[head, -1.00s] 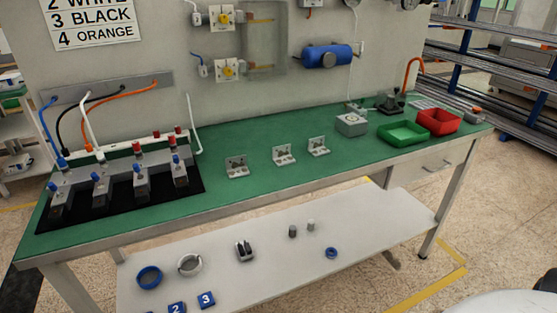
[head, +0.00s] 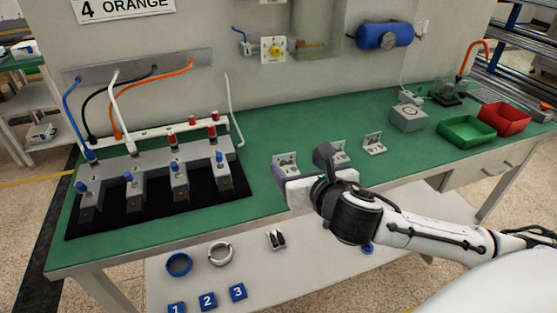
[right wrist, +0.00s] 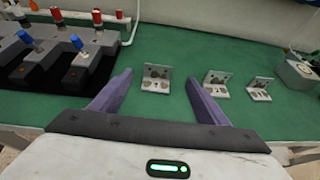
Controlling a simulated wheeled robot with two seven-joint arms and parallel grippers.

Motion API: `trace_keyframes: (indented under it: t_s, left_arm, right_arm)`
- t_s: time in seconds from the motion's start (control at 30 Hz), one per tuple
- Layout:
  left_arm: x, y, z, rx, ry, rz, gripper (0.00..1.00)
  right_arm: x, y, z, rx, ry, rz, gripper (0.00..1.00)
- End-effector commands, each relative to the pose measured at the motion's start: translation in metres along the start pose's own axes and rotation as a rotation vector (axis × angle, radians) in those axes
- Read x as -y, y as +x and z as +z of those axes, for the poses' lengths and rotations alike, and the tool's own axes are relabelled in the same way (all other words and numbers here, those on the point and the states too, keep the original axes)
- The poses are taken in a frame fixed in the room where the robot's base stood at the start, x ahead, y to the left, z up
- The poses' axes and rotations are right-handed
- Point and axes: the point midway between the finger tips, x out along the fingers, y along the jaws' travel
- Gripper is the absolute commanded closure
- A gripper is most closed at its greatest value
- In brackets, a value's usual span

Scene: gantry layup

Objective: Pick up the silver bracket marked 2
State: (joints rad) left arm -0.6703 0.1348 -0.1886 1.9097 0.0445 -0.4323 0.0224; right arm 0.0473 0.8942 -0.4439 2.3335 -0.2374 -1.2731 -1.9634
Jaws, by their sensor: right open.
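Three silver L-shaped brackets stand in a row on the green bench top: a left one (head: 286,161), a middle one (head: 341,151) partly hidden by my gripper, and a right one (head: 374,143). Their marks are too small to read. My right gripper (head: 302,165) is open and empty over the front part of the bench. In the right wrist view the left bracket (right wrist: 156,79) appears between and beyond the open fingers (right wrist: 159,78). The middle bracket (right wrist: 217,82) and right bracket (right wrist: 260,89) lie to the right of the fingers. My left gripper is out of view.
A fixture with blue-topped clamps (head: 173,174) stands on a black mat at left. A grey box (head: 408,117), green bin (head: 467,131) and red bin (head: 505,119) are at right. The lower shelf (head: 185,240) holds rings and numbered blue blocks. Green surface around the brackets is clear.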

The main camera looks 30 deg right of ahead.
Motion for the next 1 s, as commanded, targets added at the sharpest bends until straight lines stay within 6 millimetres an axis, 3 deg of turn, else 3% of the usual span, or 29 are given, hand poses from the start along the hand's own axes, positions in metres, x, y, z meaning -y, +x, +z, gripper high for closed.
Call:
trace_keyframes:
  t_s: [0.1,0.27,0.63,0.97,1.0]
  left_arm:
    - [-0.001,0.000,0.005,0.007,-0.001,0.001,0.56]
    - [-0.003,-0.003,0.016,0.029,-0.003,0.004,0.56]
    - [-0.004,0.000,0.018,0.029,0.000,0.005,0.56]
    - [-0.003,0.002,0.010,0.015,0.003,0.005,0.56]
    - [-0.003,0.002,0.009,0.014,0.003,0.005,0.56]
  right_arm:
    - [0.000,0.020,-0.001,-0.001,0.005,-0.002,0.31]
    - [-0.001,0.035,-0.001,-0.002,0.005,0.000,0.31]
    - [-0.005,0.081,-0.007,-0.002,0.007,0.000,0.31]
    - [-0.006,0.088,-0.008,-0.003,0.006,0.003,0.31]
    - [-0.006,0.088,-0.008,-0.003,0.006,0.003,0.38]
